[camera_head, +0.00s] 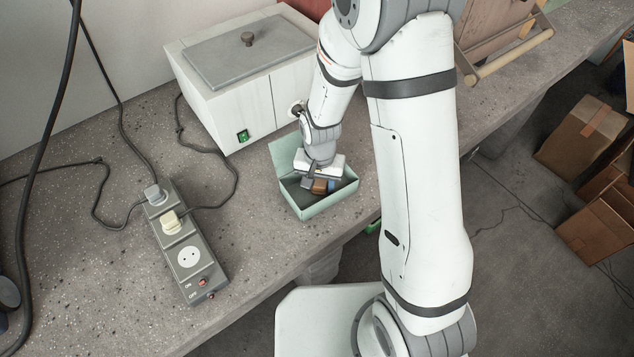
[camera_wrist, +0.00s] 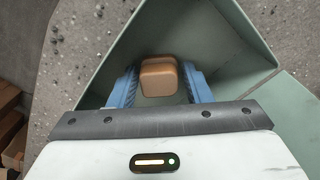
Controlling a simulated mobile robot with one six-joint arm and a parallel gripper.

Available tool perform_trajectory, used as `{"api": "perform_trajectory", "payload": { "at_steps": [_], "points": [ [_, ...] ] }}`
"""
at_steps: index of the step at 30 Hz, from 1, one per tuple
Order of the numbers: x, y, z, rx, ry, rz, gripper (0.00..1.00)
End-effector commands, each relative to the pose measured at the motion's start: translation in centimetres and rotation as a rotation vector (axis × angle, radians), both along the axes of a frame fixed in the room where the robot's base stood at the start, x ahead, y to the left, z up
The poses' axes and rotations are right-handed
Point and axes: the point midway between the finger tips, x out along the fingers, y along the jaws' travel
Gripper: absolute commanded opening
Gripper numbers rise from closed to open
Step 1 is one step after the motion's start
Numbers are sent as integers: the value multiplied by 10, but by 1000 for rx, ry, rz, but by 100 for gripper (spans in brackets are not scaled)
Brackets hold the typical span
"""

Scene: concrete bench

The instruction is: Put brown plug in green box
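The green box (camera_head: 322,204) is open and stands near the front edge of the bench. In the wrist view its pale green walls (camera_wrist: 232,35) surround my fingers. My gripper (camera_head: 318,183) points down into the box. The brown plug (camera_head: 319,187) is between its two blue fingers, within the box walls. In the wrist view, the brown plug (camera_wrist: 160,77) fills the space between the fingertips, and my gripper (camera_wrist: 160,86) appears shut on it. The plug's underside is hidden, so I cannot tell whether it touches the box floor.
A white appliance with a grey lid (camera_head: 250,95) stands behind the box. A grey power strip (camera_head: 187,245) with a grey plug (camera_head: 154,194) and a cream plug (camera_head: 171,222) lies to the left, with dark cables around it. Cardboard boxes (camera_head: 585,140) are on the floor at right.

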Motion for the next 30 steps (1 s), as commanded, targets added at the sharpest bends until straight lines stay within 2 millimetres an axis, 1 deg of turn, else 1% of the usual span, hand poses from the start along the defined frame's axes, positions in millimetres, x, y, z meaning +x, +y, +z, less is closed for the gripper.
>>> {"api": "perform_trajectory", "payload": {
  "at_steps": [1, 4, 11, 15, 17, 20, 24, 27, 30],
  "points": [
    [0, 0, 0, 0, 0, 0, 49],
    [0, 0, 0, 0, 0, 0, 57],
    [0, 0, 1, 0, 0, 1, 57],
    [0, 1, 10, 0, -2, 1, 57],
    [1, 1, 19, 1, -3, 1, 57],
    [1, 1, 39, 2, -6, 1, 57],
    [1, 1, 71, 2, -6, 2, 57],
    [1, 1, 91, 2, -5, 2, 57],
    [0, 1, 107, 1, -3, 2, 57]
  ]
}}
